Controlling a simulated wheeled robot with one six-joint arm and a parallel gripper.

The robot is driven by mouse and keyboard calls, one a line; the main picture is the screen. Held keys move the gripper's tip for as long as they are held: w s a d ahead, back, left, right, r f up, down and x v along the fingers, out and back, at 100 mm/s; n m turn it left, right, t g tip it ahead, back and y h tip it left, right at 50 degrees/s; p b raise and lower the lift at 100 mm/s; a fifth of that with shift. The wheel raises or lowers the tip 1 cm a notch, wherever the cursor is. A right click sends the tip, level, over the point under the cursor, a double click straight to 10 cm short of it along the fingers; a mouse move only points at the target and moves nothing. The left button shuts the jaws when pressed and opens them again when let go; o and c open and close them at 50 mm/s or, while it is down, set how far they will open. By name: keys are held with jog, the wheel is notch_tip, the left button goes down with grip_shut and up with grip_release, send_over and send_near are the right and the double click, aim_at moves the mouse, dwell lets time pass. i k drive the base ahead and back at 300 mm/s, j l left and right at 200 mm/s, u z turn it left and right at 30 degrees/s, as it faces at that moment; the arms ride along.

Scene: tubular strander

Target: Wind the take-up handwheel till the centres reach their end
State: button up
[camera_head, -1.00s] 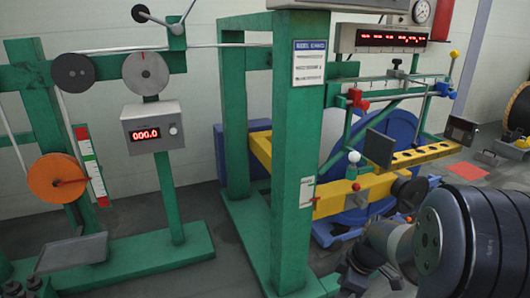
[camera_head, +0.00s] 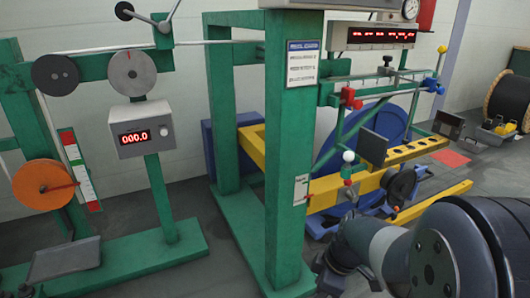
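A dark round wheel (camera_head: 396,184), which looks like the take-up handwheel, sits at the right part of the yellow beam (camera_head: 335,187), with a small red knob below it. Behind it is a large blue disc (camera_head: 385,125), partly hidden by the green frame and a dark panel. The centres cannot be made out. My gripper (camera_head: 333,270) is low in the picture, left of and below the wheel and apart from it in the picture.
A green post (camera_head: 291,150) stands left of the wheel. A dark flat panel (camera_head: 373,147) and a white-knobbed lever (camera_head: 348,157) are close above the beam. A yellow slotted rail (camera_head: 415,150) runs behind. Grey floor is open between the green frames.

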aim_at(402, 187)
jog(key=i+l, duration=0.4)
jog(key=i, duration=0.15)
jog(key=i+l, duration=0.35)
jog(key=i, duration=0.2)
